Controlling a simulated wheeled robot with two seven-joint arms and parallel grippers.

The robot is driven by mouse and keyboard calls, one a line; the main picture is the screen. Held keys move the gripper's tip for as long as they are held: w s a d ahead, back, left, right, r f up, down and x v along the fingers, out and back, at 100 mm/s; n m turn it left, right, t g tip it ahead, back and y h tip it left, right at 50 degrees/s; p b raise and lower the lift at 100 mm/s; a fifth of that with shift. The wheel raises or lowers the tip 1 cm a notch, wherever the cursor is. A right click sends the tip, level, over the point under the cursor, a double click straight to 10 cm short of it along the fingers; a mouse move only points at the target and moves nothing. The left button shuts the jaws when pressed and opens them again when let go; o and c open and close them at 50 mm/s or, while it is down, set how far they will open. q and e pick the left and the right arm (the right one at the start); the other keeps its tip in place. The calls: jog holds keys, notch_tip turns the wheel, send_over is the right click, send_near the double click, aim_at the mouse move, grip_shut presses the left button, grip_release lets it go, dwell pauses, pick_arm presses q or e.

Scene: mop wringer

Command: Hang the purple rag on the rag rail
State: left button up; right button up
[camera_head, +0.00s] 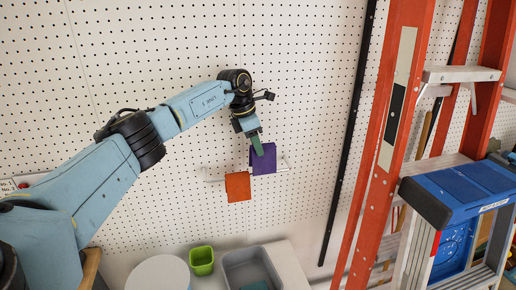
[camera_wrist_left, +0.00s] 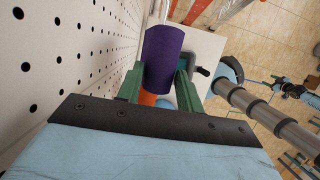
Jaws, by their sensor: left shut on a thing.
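The purple rag (camera_head: 264,161) is in the jaws of my left gripper (camera_head: 258,148), in front of the pegboard. In the left wrist view the purple rag (camera_wrist_left: 163,50) shows between the two green fingers (camera_wrist_left: 160,88). The white rag rail (camera_head: 214,180) is on the pegboard, and the purple rag overlaps its right part in the head view. The rag's lower edge is near the rail's height; I cannot tell whether it touches the rail. An orange rag (camera_head: 238,188) hangs on the rail to the left. My right gripper is not in view.
A grey tub (camera_head: 232,268), a green cup (camera_head: 201,260) and a white round lid or container (camera_head: 160,274) are below the rail. A black pole (camera_head: 350,120) leans on the pegboard.

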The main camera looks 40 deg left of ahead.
aim_at(256, 168)
pick_arm(q)
jog(key=shift+w+a+f, duration=0.15)
jog(key=shift+f, duration=0.05)
jog(key=shift+f+b, duration=2.25)
jog(key=shift+f, duration=2)
jog(key=o, duration=1)
jog(key=shift+c, duration=0.2)
jog(key=b+v, duration=0.1)
jog(key=v, duration=1.2)
jog(key=shift+r+b, duration=0.2)
jog(key=shift+b, duration=0.2)
